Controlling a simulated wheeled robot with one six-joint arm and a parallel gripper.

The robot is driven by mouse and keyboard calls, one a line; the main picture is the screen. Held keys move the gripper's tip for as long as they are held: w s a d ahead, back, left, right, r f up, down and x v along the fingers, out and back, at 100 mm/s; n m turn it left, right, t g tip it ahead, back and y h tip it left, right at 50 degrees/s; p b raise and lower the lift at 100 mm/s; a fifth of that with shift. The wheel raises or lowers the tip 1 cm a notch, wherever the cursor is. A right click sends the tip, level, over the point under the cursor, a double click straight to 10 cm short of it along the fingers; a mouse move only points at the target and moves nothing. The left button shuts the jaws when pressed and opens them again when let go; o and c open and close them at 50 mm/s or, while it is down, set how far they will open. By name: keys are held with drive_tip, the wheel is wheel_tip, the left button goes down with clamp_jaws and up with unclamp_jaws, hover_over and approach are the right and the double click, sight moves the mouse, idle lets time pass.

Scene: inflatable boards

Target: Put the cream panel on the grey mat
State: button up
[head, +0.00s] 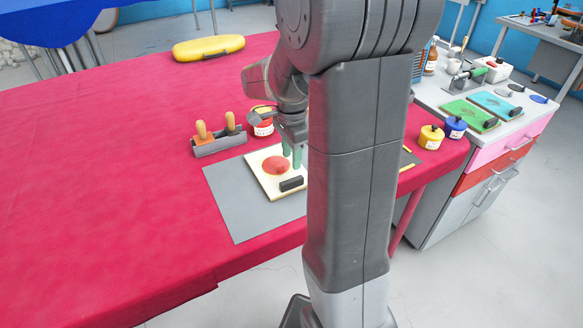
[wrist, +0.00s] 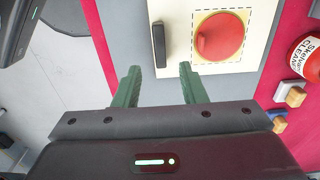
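The cream panel (head: 262,181) lies flat on the grey mat (head: 228,203), toward the mat's right part. The panel carries a red round patch (head: 276,165) and a black bar handle (head: 291,184). In the wrist view the panel (wrist: 182,20) shows a dashed square around the red patch (wrist: 219,37), with the black handle (wrist: 159,45) to its left. My gripper (head: 291,158) has green fingers and is over the panel in the head view. In the wrist view my gripper (wrist: 158,70) is open and empty, its fingertips apart, with the handle just beyond the gap between them.
A grey holder (head: 218,146) with wooden-handled tools stands behind the mat. A red jar (head: 263,127) stands behind the panel. Yellow (head: 431,137) and blue (head: 454,127) jars are at the right table end. A yellow case (head: 208,48) lies at the back. The left tabletop is clear.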

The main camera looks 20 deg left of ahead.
drive_tip(key=shift+r, duration=2.1)
